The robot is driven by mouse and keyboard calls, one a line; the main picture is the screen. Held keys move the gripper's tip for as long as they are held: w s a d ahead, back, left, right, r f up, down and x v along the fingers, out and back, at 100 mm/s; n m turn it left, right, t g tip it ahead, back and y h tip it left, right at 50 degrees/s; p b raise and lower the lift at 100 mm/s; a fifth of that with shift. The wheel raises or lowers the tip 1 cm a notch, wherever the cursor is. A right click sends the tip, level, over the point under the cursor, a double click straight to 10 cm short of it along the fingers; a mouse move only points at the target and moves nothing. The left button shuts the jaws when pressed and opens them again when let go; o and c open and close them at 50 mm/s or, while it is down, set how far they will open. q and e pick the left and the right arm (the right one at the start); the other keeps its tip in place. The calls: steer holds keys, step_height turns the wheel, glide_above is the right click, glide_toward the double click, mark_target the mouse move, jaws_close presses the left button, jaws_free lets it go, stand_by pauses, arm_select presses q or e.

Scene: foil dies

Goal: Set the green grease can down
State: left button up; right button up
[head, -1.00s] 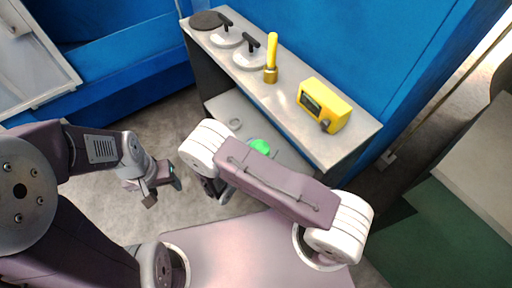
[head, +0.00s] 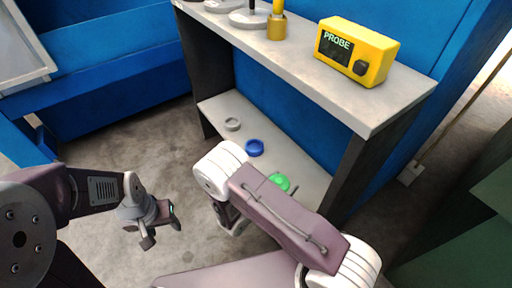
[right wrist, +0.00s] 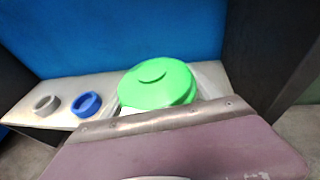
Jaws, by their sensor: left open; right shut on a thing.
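The green grease can (head: 281,182) shows just past my right arm, over the right part of the lower shelf (head: 296,172). In the right wrist view its round green top (right wrist: 155,85) faces up, with a dark curved mark. My right gripper (right wrist: 165,112) is shut on the can; its fingers are mostly hidden behind a metal edge and my purple link. I cannot tell whether the can's base touches the shelf. My left gripper (head: 160,234) is open and empty over the floor, left of the shelf.
A grey ring (head: 232,124) and a blue ring (head: 254,148) lie on the lower shelf, left of the can. The upper shelf (head: 385,105) above carries a yellow probe box (head: 356,50) and a yellow-handled tool (head: 277,24). A dark side panel (head: 350,172) closes the right end.

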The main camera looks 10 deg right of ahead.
steer(key=b, duration=0.6)
glide_above(293, 182)
steer(key=f, duration=0.6)
steer(key=shift+s+a+f, duration=0.25)
steer(key=shift+s+f, duration=0.1)
steer(key=shift+f, duration=0.05)
steer(key=shift+w+d, duration=0.25)
steer(key=shift+w, duration=0.05)
step_height(293, 182, down, 4)
steer(key=b, duration=0.3)
steer(key=shift+f, duration=0.25)
steer(key=shift+r, duration=0.25)
steer(key=shift+f, duration=0.25)
steer(key=o, duration=1.9)
steer(key=shift+r, duration=0.1)
steer(key=shift+c, duration=0.2)
